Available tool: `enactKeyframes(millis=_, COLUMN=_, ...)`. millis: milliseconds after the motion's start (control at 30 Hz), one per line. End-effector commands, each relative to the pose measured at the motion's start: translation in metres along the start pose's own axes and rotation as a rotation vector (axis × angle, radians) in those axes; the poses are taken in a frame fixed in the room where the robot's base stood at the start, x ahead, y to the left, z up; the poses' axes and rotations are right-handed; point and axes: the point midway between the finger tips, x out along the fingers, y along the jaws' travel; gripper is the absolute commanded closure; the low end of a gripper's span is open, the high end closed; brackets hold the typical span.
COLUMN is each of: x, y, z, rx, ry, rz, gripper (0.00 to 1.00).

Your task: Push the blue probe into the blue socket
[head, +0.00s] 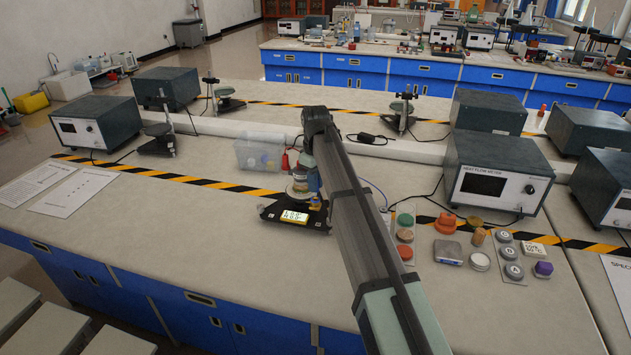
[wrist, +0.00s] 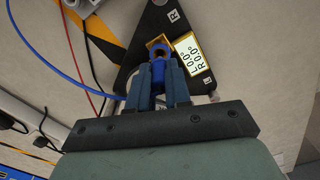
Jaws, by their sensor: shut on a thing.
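A black triangular instrument base (head: 285,220) with a lit display (head: 295,215) reading zeros stands on the bench in the head view. A stack of round pale discs (head: 298,188) sits on it. My gripper (wrist: 160,82) is down at the instrument, its fingers close together around a blue piece (wrist: 158,56) that I take to be the blue probe. The base (wrist: 150,28) and display (wrist: 194,53) lie just beyond the fingertips in the wrist view. I cannot make out the blue socket, or whether the probe touches it. My arm hides part of the instrument in the head view.
Blue, red and black cables (wrist: 48,55) run left of my gripper in the wrist view. A clear bin (head: 259,153) stands behind the instrument. A heat flow meter (head: 497,172) and several loose discs (head: 404,236) lie to the right. The bench left of the instrument is mostly clear.

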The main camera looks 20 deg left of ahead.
Motion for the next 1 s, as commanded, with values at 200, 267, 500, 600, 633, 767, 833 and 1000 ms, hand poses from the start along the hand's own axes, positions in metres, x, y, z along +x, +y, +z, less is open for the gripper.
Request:
enactKeyframes(millis=200, x=0.003, y=0.000, z=0.000, rx=0.000, ry=0.000, rz=0.000, gripper=1.00)
enactKeyframes(millis=267, x=0.003, y=0.000, z=0.000, rx=0.000, ry=0.000, rz=0.000, gripper=1.00)
enactKeyframes(millis=500, x=0.006, y=0.000, z=0.000, rx=0.000, ry=0.000, rz=0.000, gripper=1.00)
enactKeyframes(millis=600, x=0.007, y=0.000, z=0.000, rx=0.000, ry=0.000, rz=0.000, gripper=1.00)
enactKeyframes(millis=633, x=0.008, y=0.000, z=0.000, rx=0.000, ry=0.000, rz=0.000, gripper=1.00)
enactKeyframes(millis=767, x=0.009, y=0.000, z=0.000, rx=0.000, ry=0.000, rz=0.000, gripper=1.00)
enactKeyframes(millis=833, x=0.010, y=0.000, z=0.000, rx=0.000, ry=0.000, rz=0.000, gripper=1.00)
enactKeyframes(millis=1000, x=0.011, y=0.000, z=0.000, rx=0.000, ry=0.000, rz=0.000, gripper=1.00)
